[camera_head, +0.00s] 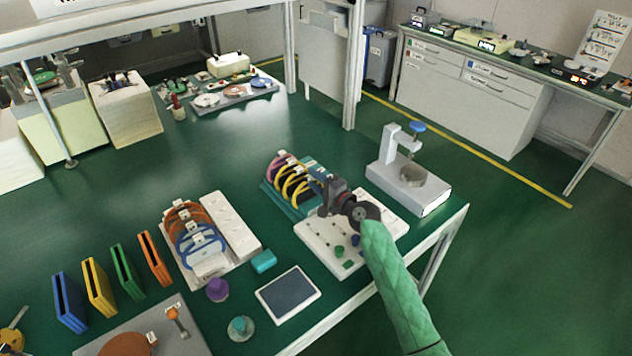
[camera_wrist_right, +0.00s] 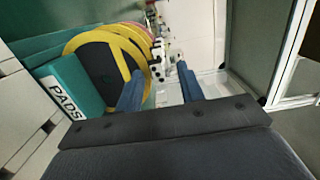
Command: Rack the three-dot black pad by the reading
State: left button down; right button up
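My right gripper (camera_head: 326,186) is over the right end of the teal pad rack (camera_head: 272,195), beside the white board. In the wrist view its two blue fingers (camera_wrist_right: 160,80) are apart, with no pad clearly held between them. Black pads with yellow rims (camera_wrist_right: 98,72) stand upright in the rack, which carries a "PADS" label (camera_wrist_right: 62,97). Pink-purple pads stand behind them. White dotted tags top the pads, but I cannot tell which has three dots. A gauge stand (camera_head: 402,170) with a blue knob has a lit display (camera_head: 436,203), its reading illegible. My left gripper is out of view.
A white board (camera_head: 318,243) with small pegs and green knobs lies below my right gripper. A rack of orange and blue rings (camera_head: 196,262), a dark tablet (camera_head: 288,294), a purple knob (camera_head: 217,290) and coloured upright holders (camera_head: 98,287) stand to the left. The bench middle is clear.

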jog(key=shift+s+d+f, duration=0.1)
jog(key=shift+s+d, duration=0.1)
jog(key=shift+d, duration=0.05)
jog(key=b+v, duration=0.2)
jog(key=v, duration=0.5)
jog(key=shift+s, duration=0.1)
